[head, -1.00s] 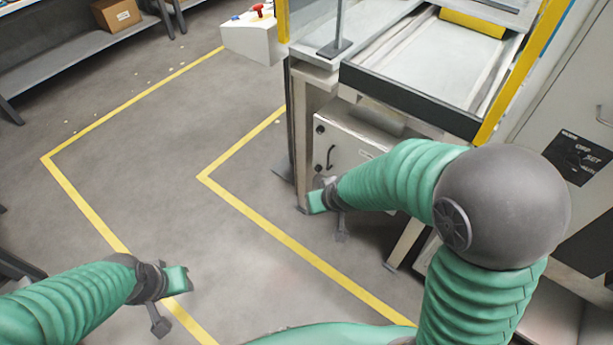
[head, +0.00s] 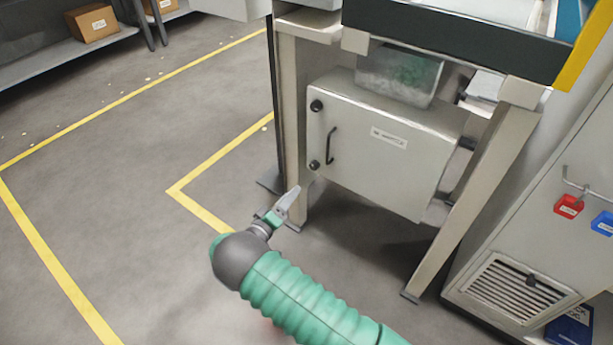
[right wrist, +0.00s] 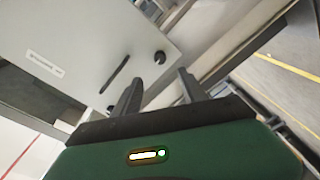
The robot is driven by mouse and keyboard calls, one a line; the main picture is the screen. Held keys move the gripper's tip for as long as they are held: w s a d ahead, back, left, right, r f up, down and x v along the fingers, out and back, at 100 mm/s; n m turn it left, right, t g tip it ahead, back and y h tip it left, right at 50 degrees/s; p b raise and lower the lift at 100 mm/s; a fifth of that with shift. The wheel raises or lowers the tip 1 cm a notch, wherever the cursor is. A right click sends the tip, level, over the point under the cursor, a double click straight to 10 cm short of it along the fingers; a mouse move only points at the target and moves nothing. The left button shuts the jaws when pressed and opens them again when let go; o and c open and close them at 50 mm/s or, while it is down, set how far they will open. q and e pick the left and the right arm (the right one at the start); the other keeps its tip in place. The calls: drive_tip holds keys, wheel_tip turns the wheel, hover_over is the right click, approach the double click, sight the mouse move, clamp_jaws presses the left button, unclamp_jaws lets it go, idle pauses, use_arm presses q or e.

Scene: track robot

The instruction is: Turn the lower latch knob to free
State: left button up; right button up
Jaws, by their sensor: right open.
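The grey cabinet door (head: 385,165) under the machine bears a lower latch knob (head: 314,165), round and black, near its bottom left corner. In the right wrist view, a dark knob (right wrist: 160,58), apparently the lower one, shows just beyond my fingertips. An upper knob (head: 316,105) and a black bar handle (head: 330,145) are on the same door. My right gripper (head: 291,195) is below and left of the lower knob, apart from it. Its two fingers (right wrist: 158,76) are spread with nothing between them. The turn angle of the knob is too small to tell. My left gripper is out of view.
A table leg (head: 290,130) stands just left of the door, and a slanted leg (head: 470,200) is at its right. A grey cabinet with red padlock (head: 568,205) is at right. The floor at left is free.

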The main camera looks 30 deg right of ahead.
sight(313, 168)
drive_tip(key=b+x, duration=0.5)
drive_tip(key=x, duration=0.7)
drive_tip(key=shift+d+f, duration=0.1)
drive_tip(key=shift+f, duration=0.1)
drive_tip(key=shift+w+d+r, duration=0.15)
drive_tip(key=shift+w+d, duration=0.05)
drive_tip(key=shift+d, duration=0.2)
clamp_jaws()
